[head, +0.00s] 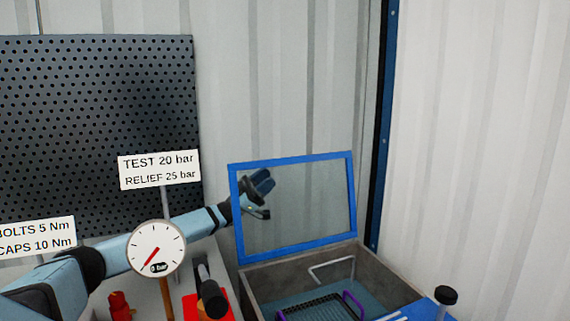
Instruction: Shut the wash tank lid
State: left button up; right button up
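The wash tank lid (295,157) is a clear pane in a blue frame. It stands open, nearly upright, at the back of the grey wash tank (400,286). My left gripper (260,197) is at the left part of the lid and seems to show through the pane, behind it. I cannot tell whether it touches the lid, or whether its fingers are open or shut. No object shows in it. My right gripper is out of view.
The tank holds a dark rack (312,312) with purple handles and a pale bent handle (332,269). A pressure gauge (157,248) and a sign (159,170) stand left, in front of my arm. A black knob (446,295) is right. Corrugated walls are behind.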

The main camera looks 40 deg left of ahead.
aim_at(285, 162)
pick_arm(q)
jog(key=x, duration=0.7)
jog(key=shift+w+d+r, duration=0.15)
jog(key=shift+w+r, duration=0.05)
jog(key=shift+w, duration=0.15)
jog(key=shift+c, duration=0.5)
grip_shut()
